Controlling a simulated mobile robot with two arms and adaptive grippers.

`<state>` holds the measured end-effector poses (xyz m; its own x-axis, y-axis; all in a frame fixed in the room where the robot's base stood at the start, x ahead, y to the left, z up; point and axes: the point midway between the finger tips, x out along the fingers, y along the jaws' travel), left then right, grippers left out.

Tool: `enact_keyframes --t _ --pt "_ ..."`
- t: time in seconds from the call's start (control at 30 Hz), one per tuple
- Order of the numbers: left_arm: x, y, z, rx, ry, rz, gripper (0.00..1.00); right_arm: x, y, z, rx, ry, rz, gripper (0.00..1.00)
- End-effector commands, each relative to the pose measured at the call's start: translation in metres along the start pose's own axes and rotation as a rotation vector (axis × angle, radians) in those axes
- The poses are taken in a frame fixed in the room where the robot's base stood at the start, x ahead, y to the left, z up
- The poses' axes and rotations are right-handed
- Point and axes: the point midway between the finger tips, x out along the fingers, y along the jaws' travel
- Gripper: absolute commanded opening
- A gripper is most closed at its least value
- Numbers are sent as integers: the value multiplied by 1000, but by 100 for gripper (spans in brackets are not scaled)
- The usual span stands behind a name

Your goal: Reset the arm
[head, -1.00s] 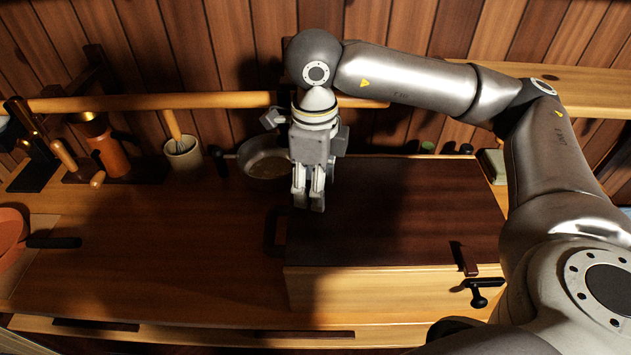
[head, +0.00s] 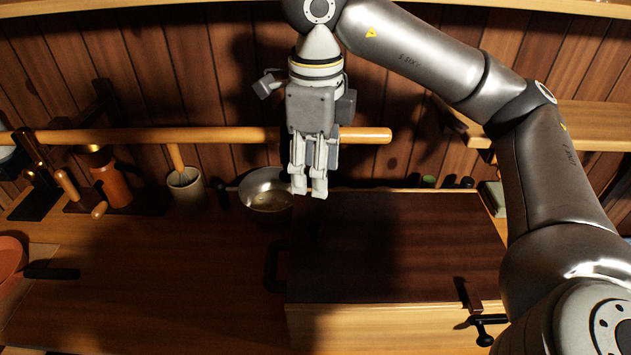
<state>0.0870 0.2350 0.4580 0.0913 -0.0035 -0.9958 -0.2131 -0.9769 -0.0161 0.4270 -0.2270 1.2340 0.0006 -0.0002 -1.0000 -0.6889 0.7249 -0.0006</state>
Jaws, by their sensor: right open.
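My right arm (head: 556,170) comes in from the right edge and bends over towards the middle. My right gripper (head: 310,190) hangs from it, pointing down, above the back edge of a dark-topped wooden box (head: 400,240). Its fingers are open and nothing is between them. My left gripper is not in view.
A wooden rail (head: 200,136) runs across the back. A whisk pot (head: 185,188) and an orange mill (head: 110,180) stand at left. The counter (head: 150,275) left of the box is mostly clear.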

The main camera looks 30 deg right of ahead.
Motion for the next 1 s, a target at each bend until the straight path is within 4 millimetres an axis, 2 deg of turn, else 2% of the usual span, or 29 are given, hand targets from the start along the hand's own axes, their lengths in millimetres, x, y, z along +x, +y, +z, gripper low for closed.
enact_keyframes --t 0.67,0.77,1.0 --pt "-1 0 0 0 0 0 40 -6 0 0 0 0 0 49" --pt "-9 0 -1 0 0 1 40 -15 0 0 0 0 0 49" --pt "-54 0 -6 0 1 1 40 -59 0 0 1 0 0 49"
